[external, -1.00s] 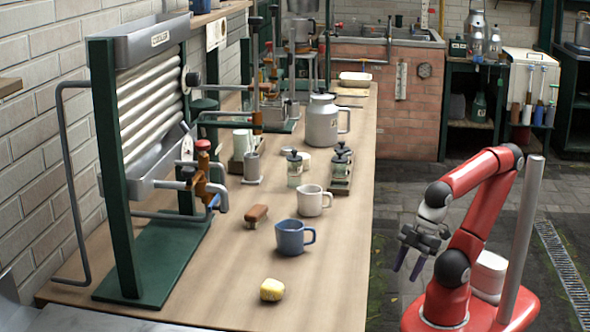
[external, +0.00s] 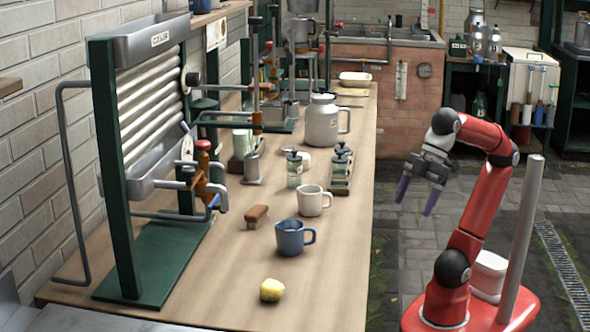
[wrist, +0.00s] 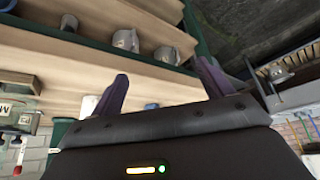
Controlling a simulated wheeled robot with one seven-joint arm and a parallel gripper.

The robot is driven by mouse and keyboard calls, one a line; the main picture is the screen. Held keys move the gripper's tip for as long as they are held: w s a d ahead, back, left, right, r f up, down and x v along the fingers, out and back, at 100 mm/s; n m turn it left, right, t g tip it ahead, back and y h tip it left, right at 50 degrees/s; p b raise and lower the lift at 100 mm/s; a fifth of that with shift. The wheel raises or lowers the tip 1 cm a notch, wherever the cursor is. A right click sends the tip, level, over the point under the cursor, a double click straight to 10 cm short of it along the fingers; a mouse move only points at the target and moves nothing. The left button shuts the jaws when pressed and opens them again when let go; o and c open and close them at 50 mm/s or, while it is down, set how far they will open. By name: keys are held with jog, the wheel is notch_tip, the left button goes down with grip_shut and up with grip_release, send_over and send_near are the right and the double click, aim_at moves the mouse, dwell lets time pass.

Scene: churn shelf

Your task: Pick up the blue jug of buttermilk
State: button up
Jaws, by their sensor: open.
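The blue jug (external: 290,238) stands upright on the wooden counter in the external view, with its handle to the right. My gripper (external: 417,196) is in the air to the right of the counter, higher than the jug and well apart from it. Its two purple fingers are spread and empty, pointing down. In the wrist view my gripper (wrist: 163,88) shows its fingers apart with nothing held. A small bluish shape (wrist: 151,106) shows between them there; I cannot tell whether it is the jug.
A cream mug (external: 312,202) stands just behind the jug, a brown brush (external: 256,215) to its left, and a yellow lump (external: 272,290) in front. The green-framed cooler (external: 150,130) rises at the left. The counter's right front is clear.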

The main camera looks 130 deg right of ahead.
notch_tip(320, 180, up, 10)
jog(key=w+d+n+t+h, duration=0.1)
jog(key=w+d+n+h, duration=0.4)
jog(key=w+n, duration=0.25)
jog(key=w+d+n+t+h, duration=0.2)
jog(key=w+d+n+h, duration=0.3)
jog(key=w, duration=0.4)
jog(key=w+a+n+t, duration=0.6)
jog(key=w+n, duration=0.3)
jog(key=n, duration=0.7)
jog(key=h+b, duration=0.1)
jog(key=b, duration=0.1)
send_near(293, 232)
jog(key=d, duration=0.2)
jog(key=d+f, duration=0.1)
jog(key=shift+w+d, duration=0.15)
jog(key=shift+d, duration=0.2)
jog(key=shift+w+d+f, duration=0.1)
jog(key=shift+f, duration=0.15)
jog(key=p+x, duration=0.1)
jog(key=x, duration=0.6)
jog(key=shift+w+d, duration=0.1)
jog(key=shift+r, duration=0.1)
jog(key=c, duration=1.2)
jog(key=shift+r, duration=0.1)
jog(key=shift+c, duration=0.2)
